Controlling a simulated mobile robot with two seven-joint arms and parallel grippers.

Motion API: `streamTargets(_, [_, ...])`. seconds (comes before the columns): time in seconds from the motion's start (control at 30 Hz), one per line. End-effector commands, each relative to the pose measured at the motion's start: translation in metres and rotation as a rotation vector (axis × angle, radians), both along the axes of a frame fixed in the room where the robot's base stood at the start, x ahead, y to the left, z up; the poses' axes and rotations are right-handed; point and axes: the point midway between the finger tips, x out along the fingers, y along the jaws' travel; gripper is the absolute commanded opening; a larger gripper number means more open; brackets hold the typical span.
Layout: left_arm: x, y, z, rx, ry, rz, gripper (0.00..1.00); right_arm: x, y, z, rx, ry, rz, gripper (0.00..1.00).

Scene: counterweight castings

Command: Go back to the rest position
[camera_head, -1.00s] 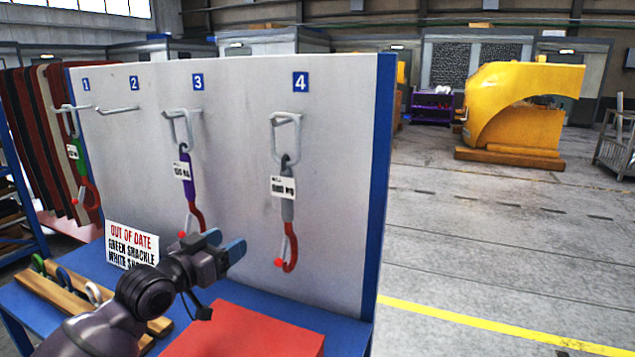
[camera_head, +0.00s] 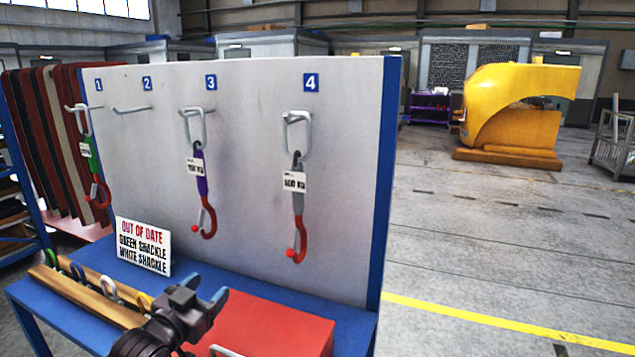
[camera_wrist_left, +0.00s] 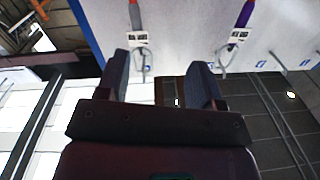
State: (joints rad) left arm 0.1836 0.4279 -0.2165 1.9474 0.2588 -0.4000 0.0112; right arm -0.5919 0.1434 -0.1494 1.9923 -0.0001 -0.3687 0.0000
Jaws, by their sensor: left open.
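My left gripper (camera_head: 206,303) is open with nothing between its fingers, low in front of the board, above the blue bench and beside the red box. It also shows in the left wrist view (camera_wrist_left: 160,82), its two fingers apart. The grey board (camera_head: 245,160) has hooks numbered 1 to 4. A green sling (camera_head: 90,155) hangs on hook 1, a purple sling (camera_head: 201,175) on hook 3 and a grey sling (camera_head: 298,200) on hook 4, each with a red hook below. Hook 2 (camera_head: 132,109) is empty. My right gripper is not in view.
An "out of date" sign (camera_head: 143,246) stands on the blue bench (camera_head: 350,325). A red box (camera_head: 275,328) is at the bench front. Open floor (camera_head: 500,240) lies right, with a yellow casting (camera_head: 515,110) beyond.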

Motion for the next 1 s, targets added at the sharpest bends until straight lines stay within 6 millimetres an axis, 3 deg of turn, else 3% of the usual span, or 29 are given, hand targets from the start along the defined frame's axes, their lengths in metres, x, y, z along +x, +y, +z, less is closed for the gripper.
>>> streamTargets(0.03, [-0.011, 0.004, -0.020, 0.001, 0.025, 0.022, 0.61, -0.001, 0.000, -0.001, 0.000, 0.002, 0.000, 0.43])
streamTargets(0.2, [-0.052, 0.020, -0.082, 0.020, 0.107, 0.104, 0.61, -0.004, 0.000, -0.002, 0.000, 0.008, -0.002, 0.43])
streamTargets(0.47, [-0.126, 0.040, -0.166, 0.032, 0.257, 0.215, 0.61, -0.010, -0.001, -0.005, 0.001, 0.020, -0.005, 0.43])
streamTargets(0.6, [-0.176, 0.050, -0.208, 0.027, 0.360, 0.274, 0.61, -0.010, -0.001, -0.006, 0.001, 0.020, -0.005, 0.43])
streamTargets(0.8, [-0.247, 0.058, -0.257, -0.003, 0.505, 0.343, 0.61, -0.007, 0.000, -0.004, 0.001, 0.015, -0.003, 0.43])
streamTargets(1.0, [-0.283, 0.061, -0.277, -0.010, 0.576, 0.370, 0.61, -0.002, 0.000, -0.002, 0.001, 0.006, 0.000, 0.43])
